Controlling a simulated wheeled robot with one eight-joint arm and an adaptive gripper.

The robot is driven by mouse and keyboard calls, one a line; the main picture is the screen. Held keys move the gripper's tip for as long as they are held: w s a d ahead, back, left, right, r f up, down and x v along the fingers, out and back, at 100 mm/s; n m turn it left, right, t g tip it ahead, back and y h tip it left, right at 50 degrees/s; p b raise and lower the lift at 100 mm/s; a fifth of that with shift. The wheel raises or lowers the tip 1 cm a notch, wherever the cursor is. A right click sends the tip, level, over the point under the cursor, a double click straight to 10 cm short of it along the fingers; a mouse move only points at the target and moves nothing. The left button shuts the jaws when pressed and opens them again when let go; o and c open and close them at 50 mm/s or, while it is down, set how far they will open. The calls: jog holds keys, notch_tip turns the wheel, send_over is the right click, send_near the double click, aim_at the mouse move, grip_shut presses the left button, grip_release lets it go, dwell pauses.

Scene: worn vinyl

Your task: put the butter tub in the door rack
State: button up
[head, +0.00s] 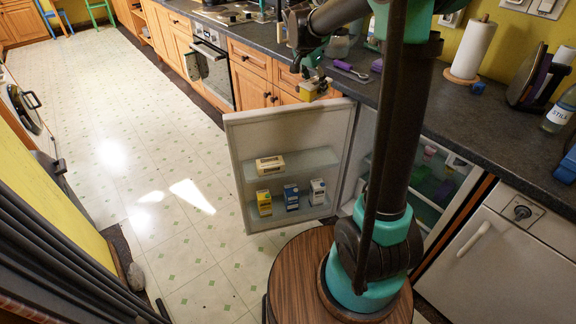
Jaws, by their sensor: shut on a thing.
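My gripper (311,76) is in the head view, above the open fridge door and near the counter's front edge. It is shut on a small yellow tub, the butter tub (315,91), and holds it in the air. The fingers and tub are small here, so the exact grip is hard to tell. The door rack (318,157) is on the inner side of the open fridge door (240,135), below my gripper. Its upper shelf holds a cream pack (270,166) at the left, with bare room to the right. Its lower shelf holds a yellow carton (264,203), a blue carton (291,197) and a white-and-blue carton (317,191).
The fridge interior (432,180) is partly hidden behind my arm. The dark counter (430,95) behind carries a purple-handled utensil (350,70), a paper roll (473,48) and a bottle (559,112). The tiled floor (110,190) left of the door is clear.

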jog(key=shift+m, duration=0.6)
jog(key=f, duration=3.1)
jog(key=shift+s+d, duration=0.15)
jog(key=shift+s, duration=0.2)
jog(key=shift+f, duration=0.1)
jog(key=o, duration=1.4)
jog(key=v, duration=1.1)
jog(key=s+d+r+n+y, duration=0.1)
jog(key=s+d+r+n, duration=0.25)
jog(key=s, duration=0.25)
jog(key=s+d+r+n, duration=0.2)
jog(key=s+r, duration=0.2)
jog(key=s, duration=0.2)
jog(key=s+d+n+t+y, duration=0.1)
jog(key=s+n, duration=0.4)
jog(key=s, duration=1.1)
jog(key=shift+d+f+n+y, duration=0.35)
jog(key=shift+f+y, duration=0.15)
jog(key=shift+y, duration=0.2)
